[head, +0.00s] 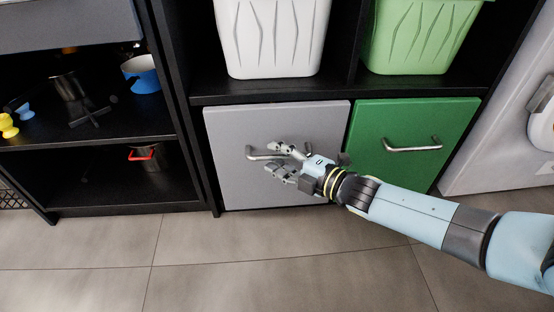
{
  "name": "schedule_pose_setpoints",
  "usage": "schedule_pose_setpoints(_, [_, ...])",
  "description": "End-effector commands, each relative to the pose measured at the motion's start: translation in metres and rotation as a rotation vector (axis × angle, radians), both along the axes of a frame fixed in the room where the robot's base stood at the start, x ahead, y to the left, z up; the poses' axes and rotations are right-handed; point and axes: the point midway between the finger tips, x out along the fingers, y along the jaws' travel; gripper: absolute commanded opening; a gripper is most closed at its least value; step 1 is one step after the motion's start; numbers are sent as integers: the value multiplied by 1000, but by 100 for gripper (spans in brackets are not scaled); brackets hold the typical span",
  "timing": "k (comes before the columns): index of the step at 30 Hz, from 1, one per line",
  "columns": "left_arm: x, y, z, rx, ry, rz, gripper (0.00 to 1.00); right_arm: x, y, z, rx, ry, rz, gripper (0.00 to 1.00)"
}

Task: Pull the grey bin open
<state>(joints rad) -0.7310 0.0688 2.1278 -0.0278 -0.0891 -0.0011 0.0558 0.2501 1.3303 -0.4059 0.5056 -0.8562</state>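The grey bin (232,178) is the lower left front in the black cabinet, and it looks flush with the cabinet. Its metal bar handle (262,155) is near the middle of the front. My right gripper (272,158) is at the handle, with one finger above the bar and the others below it. The fingers look spread; whether they touch the bar cannot be told. My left gripper is not in view.
A green bin (400,165) with its own handle sits directly right of the grey one. White (270,35) and green (415,35) containers stand on the shelf above. Open shelves with pots (146,157) are at the left. The tiled floor (230,255) in front is clear.

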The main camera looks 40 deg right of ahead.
Motion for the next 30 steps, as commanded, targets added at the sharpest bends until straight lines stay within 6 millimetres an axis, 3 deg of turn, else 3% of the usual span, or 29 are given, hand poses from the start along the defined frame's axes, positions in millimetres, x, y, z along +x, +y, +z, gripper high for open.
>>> schedule_pose_setpoints(11, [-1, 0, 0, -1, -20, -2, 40, 5, 1, 0, 1, -1, 0, 36])
schedule_pose_setpoints(19, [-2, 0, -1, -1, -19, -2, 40, 4, 1, 0, 1, -1, 0, 1])
schedule_pose_setpoints(30, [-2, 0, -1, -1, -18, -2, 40, 5, 1, 1, 3, -2, -1, 0])
